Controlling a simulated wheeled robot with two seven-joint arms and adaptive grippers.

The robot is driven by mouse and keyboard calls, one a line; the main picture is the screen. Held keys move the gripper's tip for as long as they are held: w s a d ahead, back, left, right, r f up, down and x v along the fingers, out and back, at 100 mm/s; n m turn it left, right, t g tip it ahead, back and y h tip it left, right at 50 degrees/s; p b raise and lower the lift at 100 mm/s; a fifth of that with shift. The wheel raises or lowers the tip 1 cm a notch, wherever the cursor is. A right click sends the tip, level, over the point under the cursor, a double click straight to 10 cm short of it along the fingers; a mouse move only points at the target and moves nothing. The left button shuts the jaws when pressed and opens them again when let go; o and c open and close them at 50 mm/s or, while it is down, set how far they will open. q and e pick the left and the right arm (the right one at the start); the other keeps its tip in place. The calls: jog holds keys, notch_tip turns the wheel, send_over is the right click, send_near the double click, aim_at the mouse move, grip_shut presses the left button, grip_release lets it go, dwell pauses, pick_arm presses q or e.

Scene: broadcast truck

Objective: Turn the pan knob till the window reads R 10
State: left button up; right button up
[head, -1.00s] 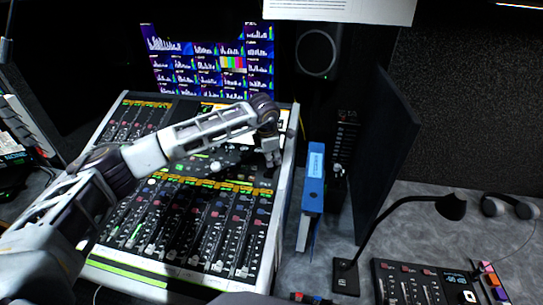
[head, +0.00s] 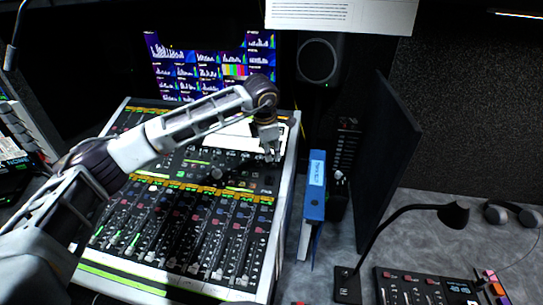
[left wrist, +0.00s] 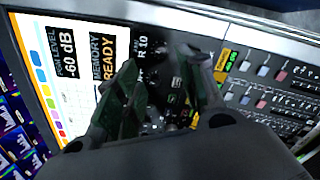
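The small dark window (left wrist: 150,46) in the left wrist view reads R 10. It sits beside the bright console screen (left wrist: 72,60), just past the fingertips. My left gripper (head: 270,156) is over the upper right of the mixing console (head: 285,205), near the screen's right end. In the left wrist view, the two fingers of my left gripper (left wrist: 165,62) stand apart with nothing held between them. Dark round controls show in the gap; I cannot tell for sure which is the pan knob. My right gripper is out of view.
A blue binder (head: 315,185) stands just right of the console. A desk lamp (head: 453,215) and a small control panel (head: 425,288) are at the right.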

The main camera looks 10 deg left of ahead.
pick_arm(q)
jog(key=shift+v, duration=1.75)
